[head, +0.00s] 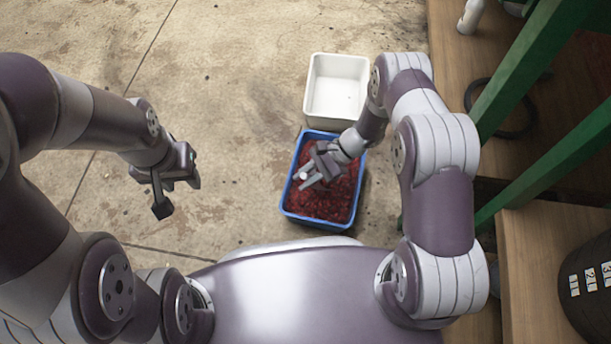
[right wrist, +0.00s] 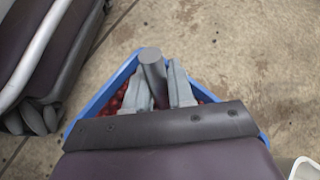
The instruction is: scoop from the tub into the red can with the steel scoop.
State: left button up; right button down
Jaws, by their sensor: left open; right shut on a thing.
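The blue tub (head: 286,204) stands on the floor in front of me and holds a mass of dark red cherries (head: 325,204). It also shows in the right wrist view (right wrist: 93,107). My right gripper (head: 310,177) is over the tub. In the right wrist view its fingers (right wrist: 158,88) are shut on a grey round handle (right wrist: 151,58), apparently that of the steel scoop. The scoop's bowl is hidden, so I cannot tell whether it is in the cherries. My left gripper (head: 178,194) is open and empty over bare floor left of the tub. No red can shows.
An empty white tub (head: 313,105) stands just beyond the blue tub. Green beams (head: 545,165) and a wooden platform (head: 535,245) line the right side, with a dark marked bucket (head: 585,305) and a black hose loop (head: 500,132). The concrete floor at left is clear.

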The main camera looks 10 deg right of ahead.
dwell(0.3)
notch_tip(320, 180, up, 8)
jog(key=p, duration=0.7)
jog(key=shift+r+p, duration=0.1)
jog(key=shift+p, duration=0.3)
jog(key=a+f+m+h+p, duration=0.1)
jog(key=a+f+h+p, duration=0.2)
jog(key=h, duration=0.5)
jog(key=shift+w+a+f+h+p, duration=0.15)
jog(key=shift+a+f+h+p, duration=0.15)
jog(key=shift+a+p, duration=0.7)
jog(key=shift+r, duration=0.15)
notch_tip(320, 180, up, 5)
jog(key=p, duration=0.4)
